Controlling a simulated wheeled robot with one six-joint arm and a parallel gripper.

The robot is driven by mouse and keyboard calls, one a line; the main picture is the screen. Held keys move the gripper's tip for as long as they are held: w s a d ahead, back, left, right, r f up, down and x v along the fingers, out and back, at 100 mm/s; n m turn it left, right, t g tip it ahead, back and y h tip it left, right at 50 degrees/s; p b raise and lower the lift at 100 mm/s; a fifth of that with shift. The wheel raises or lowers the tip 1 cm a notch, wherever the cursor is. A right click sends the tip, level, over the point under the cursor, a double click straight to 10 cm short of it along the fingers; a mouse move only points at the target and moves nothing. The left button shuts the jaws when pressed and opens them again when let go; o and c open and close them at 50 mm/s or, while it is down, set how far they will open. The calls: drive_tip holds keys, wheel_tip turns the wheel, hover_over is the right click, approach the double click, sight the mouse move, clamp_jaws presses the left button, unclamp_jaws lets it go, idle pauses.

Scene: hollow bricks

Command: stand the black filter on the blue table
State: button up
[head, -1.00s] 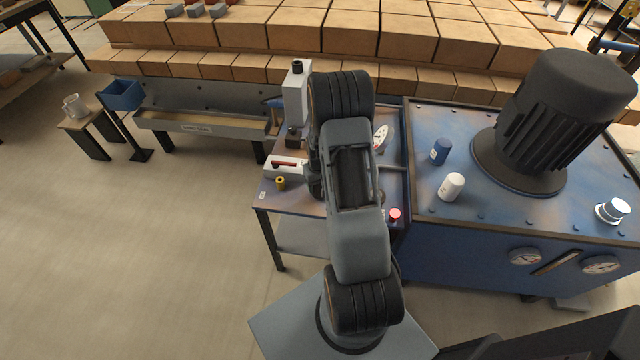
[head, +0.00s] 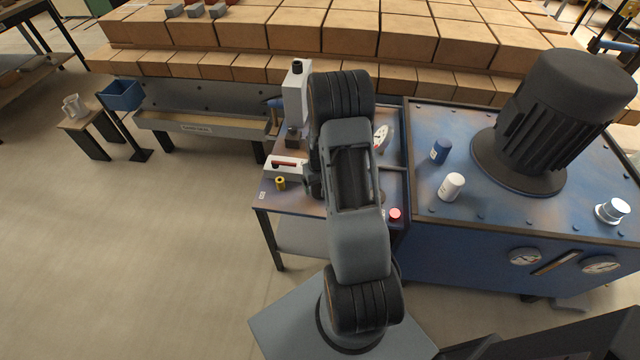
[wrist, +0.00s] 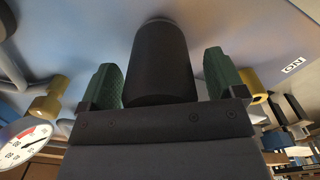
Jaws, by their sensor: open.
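In the wrist view the black filter (wrist: 160,62) is a dark cylinder between the two green-padded fingers of my gripper (wrist: 163,82). My gripper is open, with a gap on each side of the filter. The filter's far end meets the blue-grey top of the blue table (wrist: 235,25); it appears to stand there upright. In the head view the blue table (head: 310,206) has a worn blue-brown top, and my arm hides the filter and most of my gripper.
On the table are a yellow cylinder (head: 280,183), a white block with a red handle (head: 284,169), a grey-white box (head: 296,94), a dial gauge (head: 381,137) and a red button (head: 395,214). A large blue unit with a black motor (head: 568,115) adjoins at right.

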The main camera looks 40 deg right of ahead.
wheel_tip(320, 180, up, 11)
drive_tip(key=s+a+r+n+t, duration=0.15)
drive_tip(key=s+a+r, duration=0.25)
drive_tip(key=a+r, duration=0.65)
drive_tip(key=s+a+r+t, duration=0.1)
drive_tip(key=s+a+r, duration=0.2)
drive_tip(key=s+a, duration=0.1)
drive_tip(key=s+a+r+n+t, duration=0.1)
drive_tip(key=s+a+r, duration=0.2)
drive_tip(key=s, duration=0.3)
drive_tip(key=shift+s+a, duration=0.25)
drive_tip(key=shift+a, duration=0.25)
